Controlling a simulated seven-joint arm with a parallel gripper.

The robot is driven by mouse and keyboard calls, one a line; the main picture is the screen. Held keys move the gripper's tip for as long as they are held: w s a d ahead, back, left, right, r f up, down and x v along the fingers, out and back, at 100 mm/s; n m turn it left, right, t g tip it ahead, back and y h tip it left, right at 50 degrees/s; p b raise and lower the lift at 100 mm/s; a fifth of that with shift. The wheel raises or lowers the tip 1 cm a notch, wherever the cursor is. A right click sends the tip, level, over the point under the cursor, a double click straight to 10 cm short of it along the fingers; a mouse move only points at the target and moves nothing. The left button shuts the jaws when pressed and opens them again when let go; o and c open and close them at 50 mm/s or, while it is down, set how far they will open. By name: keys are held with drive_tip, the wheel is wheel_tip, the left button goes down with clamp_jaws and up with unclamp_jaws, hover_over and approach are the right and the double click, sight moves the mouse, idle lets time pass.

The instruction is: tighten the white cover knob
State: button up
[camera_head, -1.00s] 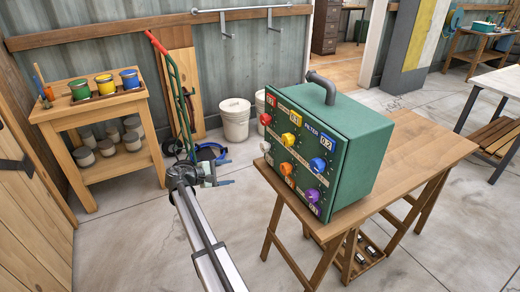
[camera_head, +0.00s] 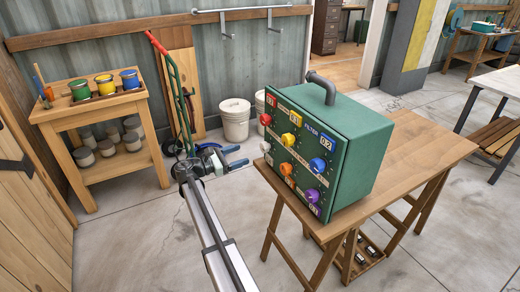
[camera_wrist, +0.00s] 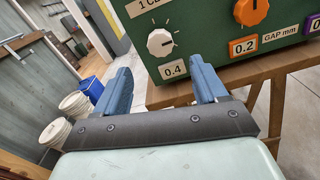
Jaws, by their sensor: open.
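A green box (camera_head: 355,160) with a dark handle stands on a wooden trestle table. Its front panel carries several coloured knobs in two rows. The white knob (camera_head: 265,146) is at the left end of the lower row. In the wrist view the white knob (camera_wrist: 160,42) has a dark pointer mark and sits above a 0.4 label. My gripper (camera_head: 240,156) is left of the box, its blue fingers spread and pointing towards the panel. In the wrist view my gripper (camera_wrist: 160,65) is empty, and the knob appears beyond and above the gap between the fingertips, apart from both.
An orange knob (camera_wrist: 254,11) sits right of the white one. The trestle table (camera_head: 425,150) has free top to the right of the box. White buckets (camera_head: 236,118) and a hand truck (camera_head: 176,85) stand behind my gripper. A paint shelf (camera_head: 95,125) is at the left.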

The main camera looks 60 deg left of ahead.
sight(262, 148)
drive_tip(key=w, duration=0.9)
drive_tip(key=shift+w, duration=0.4)
drive_tip(key=shift+c, duration=0.2)
drive_tip(key=c, duration=1)
